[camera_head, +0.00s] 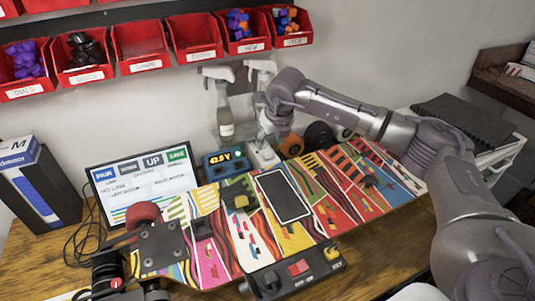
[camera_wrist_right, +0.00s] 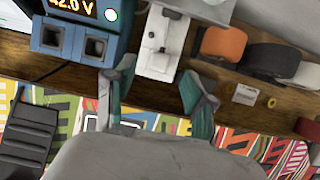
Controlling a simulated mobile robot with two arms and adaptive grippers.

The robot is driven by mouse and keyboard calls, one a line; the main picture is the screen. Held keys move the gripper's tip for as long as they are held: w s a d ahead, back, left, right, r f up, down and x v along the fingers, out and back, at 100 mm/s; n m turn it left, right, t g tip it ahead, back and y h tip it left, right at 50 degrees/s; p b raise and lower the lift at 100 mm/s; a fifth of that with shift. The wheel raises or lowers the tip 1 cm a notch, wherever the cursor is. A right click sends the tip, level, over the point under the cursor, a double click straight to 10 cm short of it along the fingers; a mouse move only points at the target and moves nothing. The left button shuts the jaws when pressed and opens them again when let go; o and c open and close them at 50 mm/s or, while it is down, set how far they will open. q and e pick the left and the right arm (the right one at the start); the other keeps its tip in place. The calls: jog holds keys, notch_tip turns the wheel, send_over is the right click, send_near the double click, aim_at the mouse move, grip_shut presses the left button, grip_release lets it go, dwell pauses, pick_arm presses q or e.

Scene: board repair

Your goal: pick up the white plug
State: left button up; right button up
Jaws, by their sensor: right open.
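My right gripper (camera_head: 268,130) reaches down over the back of the bench; its open, empty fingers also show in the right wrist view (camera_wrist_right: 156,97). A white fixture (camera_head: 263,154) stands below it in the head view; in the wrist view this fixture (camera_wrist_right: 160,45) lies just beyond the fingers, apart from them. A small pale block (camera_wrist_right: 245,96) lies on the wood to the right of the fingers, beside a yellow ring (camera_wrist_right: 272,102). I cannot tell which of these is the white plug. My left gripper is out of view.
A blue meter (camera_head: 225,162) stands left of the gripper. Orange (camera_head: 291,146) and black (camera_head: 318,137) wheels stand to its right. A colourful board (camera_head: 330,215) bearing a dark-screened device (camera_head: 284,196) fills the front. Spray bottles (camera_head: 222,105) and red bins (camera_head: 139,45) are behind.

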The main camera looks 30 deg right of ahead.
aim_at(268, 150)
jog(key=x, duration=0.2)
jog(key=p+x, duration=0.1)
jog(key=x, duration=0.2)
jog(key=shift+s+f, duration=0.2)
jog(key=shift+c, duration=0.3)
grip_shut()
jog(key=shift+r, duration=0.1)
jog(key=shift+r, duration=0.5)
jog(key=r, duration=0.2)
jog(key=d+r+b, duration=0.1)
jog(key=shift+s+r, duration=0.25)
jog(key=shift+s, duration=0.15)
jog(key=s+d+r+b, duration=0.1)
jog(key=s+d+r, duration=0.5)
jog(key=s, duration=0.2)
jog(key=shift+d+r+b, duration=0.25)
jog(key=shift+d+b, duration=0.05)
